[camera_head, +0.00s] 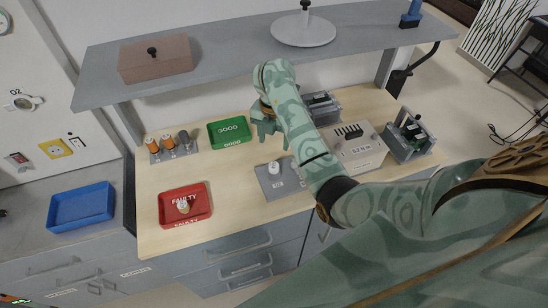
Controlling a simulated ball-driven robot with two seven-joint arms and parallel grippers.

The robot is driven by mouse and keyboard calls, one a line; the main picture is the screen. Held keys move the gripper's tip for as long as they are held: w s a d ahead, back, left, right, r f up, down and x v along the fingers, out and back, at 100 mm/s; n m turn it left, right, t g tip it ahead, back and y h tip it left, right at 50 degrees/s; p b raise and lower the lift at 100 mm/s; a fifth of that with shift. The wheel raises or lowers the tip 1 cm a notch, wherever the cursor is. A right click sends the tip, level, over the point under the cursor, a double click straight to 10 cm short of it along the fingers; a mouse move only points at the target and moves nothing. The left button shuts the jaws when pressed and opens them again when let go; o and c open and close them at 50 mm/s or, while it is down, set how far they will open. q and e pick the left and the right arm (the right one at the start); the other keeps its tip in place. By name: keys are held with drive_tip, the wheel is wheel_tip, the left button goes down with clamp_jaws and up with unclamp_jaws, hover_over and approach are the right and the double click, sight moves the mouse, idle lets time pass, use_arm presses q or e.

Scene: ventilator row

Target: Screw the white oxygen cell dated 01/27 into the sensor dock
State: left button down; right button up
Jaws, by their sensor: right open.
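A small white cylinder (273,168), which looks like an oxygen cell, stands upright on a grey plate (271,188) in the middle of the bench. Whether this plate is the sensor dock I cannot tell, and no date is readable. Another small pale cell (183,205) lies in the red tray marked FAULTY (201,190). My right gripper (268,138) is open and empty, above and behind the grey plate, just right of the green tray marked GOOD (241,142). My right forearm hides part of the bench right of the plate. My left gripper is not in view.
A rack (159,157) with orange and grey cylinders stands at the back left. A blue tray (82,207) is farther left. A grey box marked 0.2 N m (361,160) and a grey device (414,157) stand right. A shelf (230,52) overhangs the back.

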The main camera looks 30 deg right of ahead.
sight(275, 164)
wheel_tip(275, 164, down, 12)
drive_tip(key=b, duration=0.3)
drive_tip(key=shift+r+b, duration=0.1)
drive_tip(key=shift+b, duration=0.3)
clamp_jaws()
drive_tip(key=shift+m+b, duration=0.3)
drive_tip(key=shift+m, duration=1)
drive_tip(key=shift+m+b, duration=0.5)
drive_tip(key=shift+m, duration=0.7)
drive_tip(key=shift+d, duration=0.1)
